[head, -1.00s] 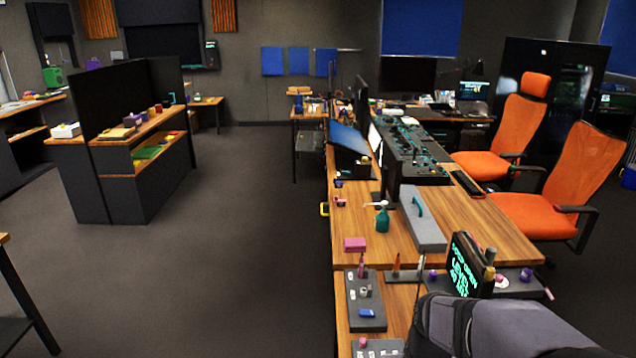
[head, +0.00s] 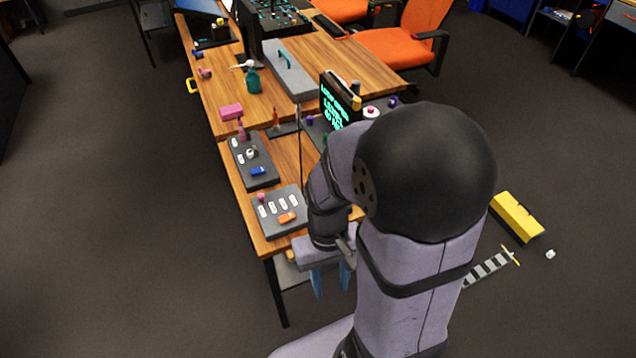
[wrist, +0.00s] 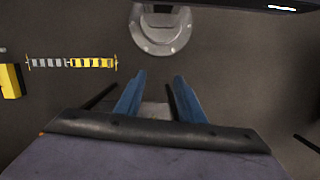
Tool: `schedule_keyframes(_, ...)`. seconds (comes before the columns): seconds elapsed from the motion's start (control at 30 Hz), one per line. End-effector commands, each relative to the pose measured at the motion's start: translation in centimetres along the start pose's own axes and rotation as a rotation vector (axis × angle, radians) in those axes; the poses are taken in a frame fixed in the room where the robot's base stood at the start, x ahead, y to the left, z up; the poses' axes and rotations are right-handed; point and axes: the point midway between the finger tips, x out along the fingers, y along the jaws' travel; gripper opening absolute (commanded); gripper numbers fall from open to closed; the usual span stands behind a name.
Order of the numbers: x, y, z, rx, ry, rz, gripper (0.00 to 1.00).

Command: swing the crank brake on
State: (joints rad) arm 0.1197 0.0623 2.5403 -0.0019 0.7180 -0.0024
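I cannot pick out the crank brake for certain; the parts on the panels are small. In the head view, a dark panel (head: 249,163) on the desk carries white labels, a grey round part (head: 252,153) and a blue block (head: 258,171). A nearer grey panel (head: 275,226) carries several white pieces, a pink knob (head: 261,197) and an orange block (head: 287,217). My gripper (head: 331,282) hangs beyond the desk's near edge, right of these panels. In the wrist view my gripper (wrist: 160,78) has its two blue fingers apart, with nothing between them.
The wooden desk (head: 219,90) also bears a lit screen (head: 338,102), a pink block (head: 231,111), a green spray bottle (head: 253,80) and a grey box (head: 290,70). A yellow case (head: 516,217) lies on the floor at right. The floor left of the desk is clear.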

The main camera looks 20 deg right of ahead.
Motion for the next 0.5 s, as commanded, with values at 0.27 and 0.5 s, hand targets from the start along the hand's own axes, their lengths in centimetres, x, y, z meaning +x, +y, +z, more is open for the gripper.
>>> schedule_keyframes(0.27, 3.0, 3.6, -8.9, 0.127, -0.042, -0.026, 0.35)
schedule_keyframes(0.5, 2.2, 6.8, -19.7, 0.248, 0.050, -0.029, 0.35)
